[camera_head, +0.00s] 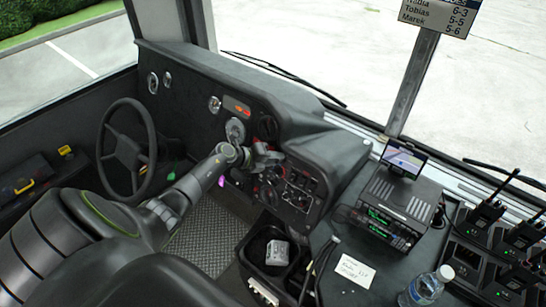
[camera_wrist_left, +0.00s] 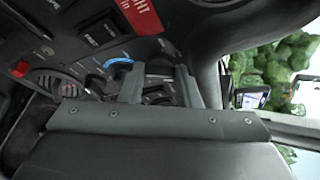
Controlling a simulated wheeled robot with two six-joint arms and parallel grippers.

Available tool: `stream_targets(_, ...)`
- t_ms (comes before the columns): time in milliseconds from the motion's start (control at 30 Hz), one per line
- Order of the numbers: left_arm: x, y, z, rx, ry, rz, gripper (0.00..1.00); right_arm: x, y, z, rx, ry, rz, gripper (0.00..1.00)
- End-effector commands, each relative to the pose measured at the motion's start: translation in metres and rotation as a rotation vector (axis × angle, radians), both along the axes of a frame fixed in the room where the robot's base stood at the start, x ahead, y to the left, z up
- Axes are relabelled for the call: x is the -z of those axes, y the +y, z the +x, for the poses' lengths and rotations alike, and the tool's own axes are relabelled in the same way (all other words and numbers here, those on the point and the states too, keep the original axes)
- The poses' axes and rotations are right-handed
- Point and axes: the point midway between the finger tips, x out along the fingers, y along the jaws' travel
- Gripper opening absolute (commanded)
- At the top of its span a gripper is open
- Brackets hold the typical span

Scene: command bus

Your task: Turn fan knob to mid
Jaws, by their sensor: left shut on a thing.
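My left gripper (camera_head: 265,160) reaches in from the left to the dashboard panel (camera_head: 300,190) right of the steering wheel. In the left wrist view its two grey fingers (camera_wrist_left: 162,85) are closed around a dark knob, which I take to be the fan knob (camera_wrist_left: 158,88). The fingers and the wrist hide most of the knob, so its pointer and setting cannot be read. A blue curved marking (camera_wrist_left: 118,62) shows on the panel just left of the fingers. My right gripper is not in view.
The steering wheel (camera_head: 127,147) is at the left. A dark bin (camera_head: 245,250) with a grey box (camera_head: 277,253) stands below the panel. A radio unit (camera_head: 395,212), a note (camera_head: 355,270) and a water bottle (camera_head: 425,288) are on the right. Red-labelled switches (camera_wrist_left: 140,15) sit near the fingers.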

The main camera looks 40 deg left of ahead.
Motion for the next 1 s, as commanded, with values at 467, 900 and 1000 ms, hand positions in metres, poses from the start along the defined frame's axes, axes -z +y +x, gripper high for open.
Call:
stream_targets(467,0.0015,-0.0005,-0.0008,0.011,0.0,0.031,0.07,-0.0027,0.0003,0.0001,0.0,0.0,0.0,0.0)
stream_targets(900,-0.0005,-0.0008,0.0004,0.011,-0.003,0.029,0.52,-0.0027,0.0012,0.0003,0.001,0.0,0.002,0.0)
stream_targets(1000,-0.0013,-0.0008,0.0009,0.011,-0.005,0.029,0.52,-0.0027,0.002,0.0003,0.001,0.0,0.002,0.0)
